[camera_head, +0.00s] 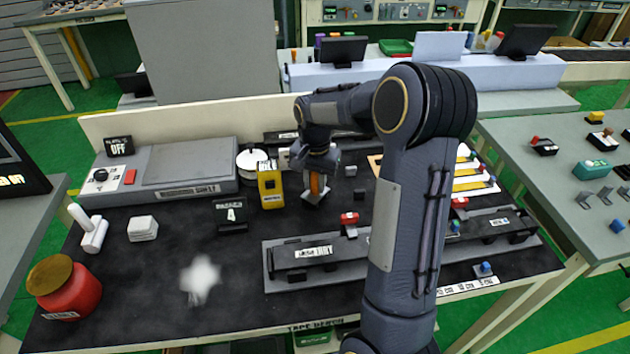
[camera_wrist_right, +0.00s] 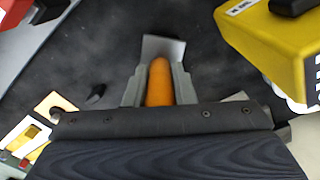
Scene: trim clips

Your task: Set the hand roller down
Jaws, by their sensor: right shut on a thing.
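The hand roller has an orange handle (camera_wrist_right: 159,82) and a wide grey head (camera_wrist_right: 163,47). My right gripper (camera_wrist_right: 158,88) is shut on the handle, one finger on each side. In the head view the gripper (camera_head: 315,187) points down over the dark bench mat, just right of a yellow box-shaped device, with the orange handle (camera_head: 315,184) between its fingers. The head of the roller is close to the mat; I cannot tell whether it touches. My left gripper is not in view.
The yellow device (camera_head: 270,187) stands close to the left of the gripper. A dark label block (camera_head: 230,214) and a grey rail fixture (camera_head: 315,252) are nearby. A red jar (camera_head: 65,290) stands at the front left. The mat's front middle (camera_head: 150,300) has free room.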

